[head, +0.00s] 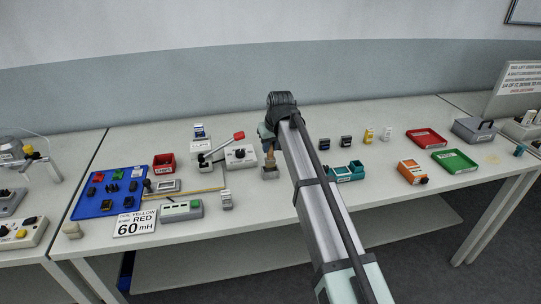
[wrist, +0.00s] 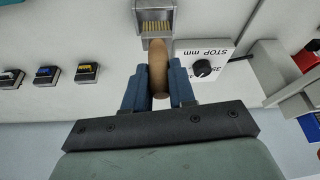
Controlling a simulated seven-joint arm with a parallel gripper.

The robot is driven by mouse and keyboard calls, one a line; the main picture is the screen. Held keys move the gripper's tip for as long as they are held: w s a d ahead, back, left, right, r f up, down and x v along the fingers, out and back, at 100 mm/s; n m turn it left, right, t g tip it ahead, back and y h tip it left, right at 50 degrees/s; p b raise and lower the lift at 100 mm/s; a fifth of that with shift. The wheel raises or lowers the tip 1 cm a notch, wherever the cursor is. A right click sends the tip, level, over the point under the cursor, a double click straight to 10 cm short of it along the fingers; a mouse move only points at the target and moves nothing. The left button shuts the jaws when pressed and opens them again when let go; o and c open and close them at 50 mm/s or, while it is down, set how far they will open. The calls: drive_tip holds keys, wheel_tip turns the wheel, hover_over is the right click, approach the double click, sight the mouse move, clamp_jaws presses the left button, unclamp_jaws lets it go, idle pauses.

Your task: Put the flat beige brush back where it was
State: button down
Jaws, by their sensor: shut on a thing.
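My gripper (wrist: 160,78) is shut on the brown-beige handle of the flat brush (wrist: 158,68). The handle stands between the two blue fingers in the wrist view. Its far end meets or overlaps a small grey open-topped block (wrist: 143,32) with yellowish strips inside; I cannot tell whether the brush is seated in it or just above it. In the head view my gripper (head: 267,145) is over the bench, with the grey block (head: 270,173) directly below it. The arm hides part of the area to the right.
A white box with a black knob (head: 241,156) and a red-handled lever (head: 239,136) stand close on the left. A blue board (head: 92,210) lies farther left. A teal tray (head: 347,173), an orange box (head: 411,171) and red (head: 427,138) and green (head: 454,161) trays are on the right.

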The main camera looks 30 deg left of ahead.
sight(272, 149)
drive_tip(key=shift+f, duration=1.85)
drive_tip(key=shift+f, duration=0.15)
drive_tip(key=c, duration=0.9)
unclamp_jaws()
drive_tip(key=shift+c, duration=0.2)
drive_tip(key=v, duration=1.2)
